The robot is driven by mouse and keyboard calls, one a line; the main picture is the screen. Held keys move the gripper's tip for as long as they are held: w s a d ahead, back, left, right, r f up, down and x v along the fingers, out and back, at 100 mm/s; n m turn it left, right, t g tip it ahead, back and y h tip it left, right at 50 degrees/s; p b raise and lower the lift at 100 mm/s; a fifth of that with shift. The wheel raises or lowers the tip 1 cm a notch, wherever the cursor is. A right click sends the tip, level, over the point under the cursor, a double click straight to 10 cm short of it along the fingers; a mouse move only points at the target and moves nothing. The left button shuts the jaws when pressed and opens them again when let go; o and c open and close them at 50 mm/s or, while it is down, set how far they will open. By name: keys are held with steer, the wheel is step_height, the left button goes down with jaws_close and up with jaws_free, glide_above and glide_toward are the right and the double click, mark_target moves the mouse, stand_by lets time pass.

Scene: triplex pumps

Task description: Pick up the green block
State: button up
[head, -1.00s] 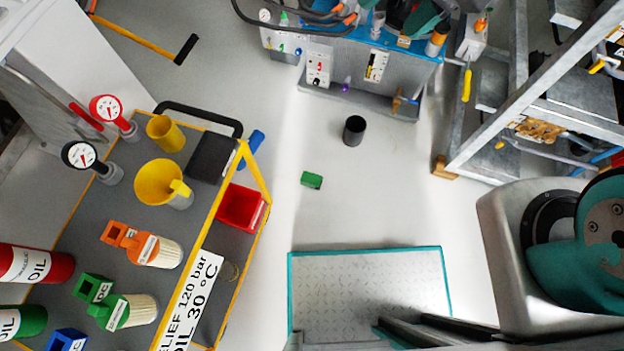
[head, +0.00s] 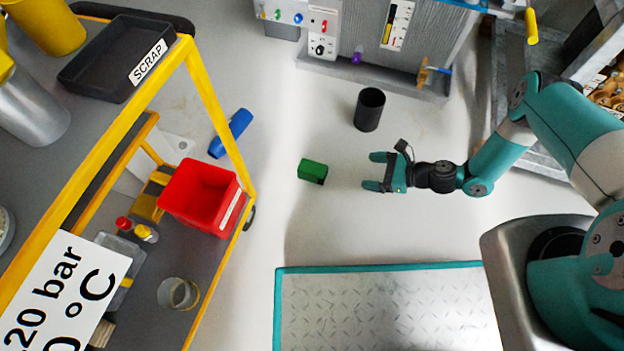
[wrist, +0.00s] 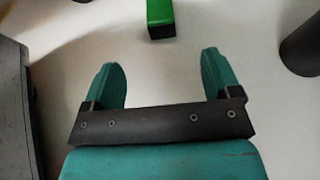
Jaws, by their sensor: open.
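The green block (head: 312,171) lies on the pale floor in the middle of the head view. It also shows at the top of the wrist view (wrist: 160,17), partly cut off by the frame edge. My gripper (head: 371,171) is open and empty, a short way to the right of the block in the head view, with its fingers pointing toward it. In the wrist view the two teal fingers (wrist: 163,78) are spread apart, and the block is beyond their tips, roughly between them. The gripper and the block are not touching.
A black cylinder (head: 369,109) stands on the floor near my gripper. A blue cylindrical object (head: 231,133) lies beside the yellow-framed trolley (head: 212,118), which holds a red bin (head: 203,196). A teal-edged metal plate (head: 385,310) lies in front. The floor around the block is clear.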

steer(key=b, duration=0.6)
glide_toward(316, 168)
steer(key=x, duration=0.3)
steer(key=shift+a+f, duration=0.2)
steer(key=shift+f, duration=0.1)
steer(key=shift+w+a+f, duration=0.1)
steer(key=shift+w+a, duration=0.05)
steer(key=shift+a, duration=0.35)
steer(key=b+x, duration=0.3)
steer(key=x, duration=0.1)
steer(key=shift+f+b, duration=0.25)
steer(key=shift+b, duration=0.15)
steer(key=shift+w+a, duration=0.15)
steer(key=shift+a, duration=0.3)
steer(key=shift+r, duration=0.1)
steer(key=c, duration=1.3)
steer(key=shift+o, duration=0.2)
